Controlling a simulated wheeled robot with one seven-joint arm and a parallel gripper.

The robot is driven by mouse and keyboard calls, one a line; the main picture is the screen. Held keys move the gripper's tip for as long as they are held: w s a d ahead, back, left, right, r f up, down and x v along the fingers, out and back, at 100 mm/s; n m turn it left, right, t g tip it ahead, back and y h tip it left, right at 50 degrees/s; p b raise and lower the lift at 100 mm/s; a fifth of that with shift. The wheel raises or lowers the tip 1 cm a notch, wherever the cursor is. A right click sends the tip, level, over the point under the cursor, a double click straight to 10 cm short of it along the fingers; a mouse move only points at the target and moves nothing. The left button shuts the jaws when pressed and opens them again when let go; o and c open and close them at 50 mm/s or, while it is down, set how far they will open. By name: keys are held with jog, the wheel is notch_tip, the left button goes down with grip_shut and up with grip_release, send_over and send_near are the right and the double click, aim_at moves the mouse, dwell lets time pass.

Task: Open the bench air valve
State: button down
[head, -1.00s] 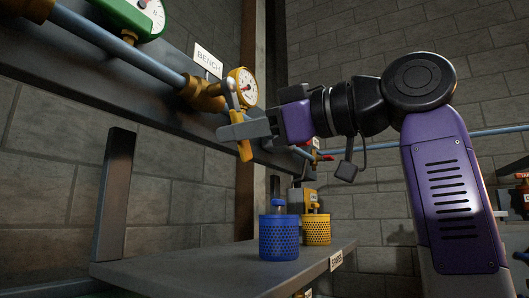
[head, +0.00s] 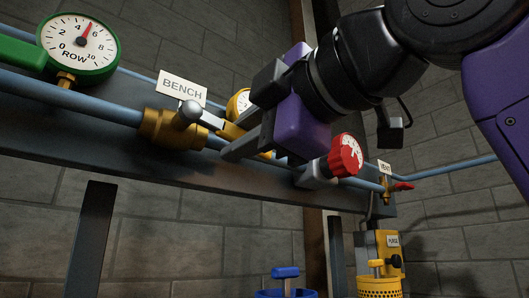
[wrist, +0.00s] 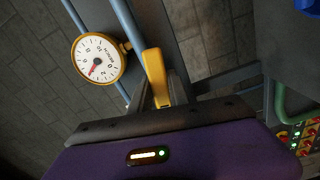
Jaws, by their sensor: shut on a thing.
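The bench valve is a brass body (head: 160,130) on the blue pipe, under a white BENCH label (head: 181,88). Its grey lever has a yellow handle (head: 229,131) and points right, roughly along the pipe. In the wrist view the yellow handle (wrist: 154,70) stands between my fingers. My gripper (head: 247,135) is shut on this handle; the fingers partly hide it. The bench gauge (head: 238,103) is mostly hidden behind my gripper in the head view. In the wrist view the gauge (wrist: 98,58) shows its white dial and red needle.
A green-rimmed ROW gauge (head: 80,46) stands at the left. A red knob (head: 346,155) and a red-handled vent valve (head: 400,186) lie to the right of my gripper. Blue and yellow baskets (head: 379,287) are below.

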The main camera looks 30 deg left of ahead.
jog(key=shift+r+n+p, duration=0.65)
jog(key=shift+n+p, duration=0.05)
jog(key=shift+n, duration=0.3)
jog(key=c, duration=1.2)
grip_release()
jog(key=shift+c, duration=0.2)
jog(key=b+v, duration=0.2)
jog(key=v, duration=0.6)
jog(key=shift+b, duration=0.4)
jog(key=shift+r, duration=0.1)
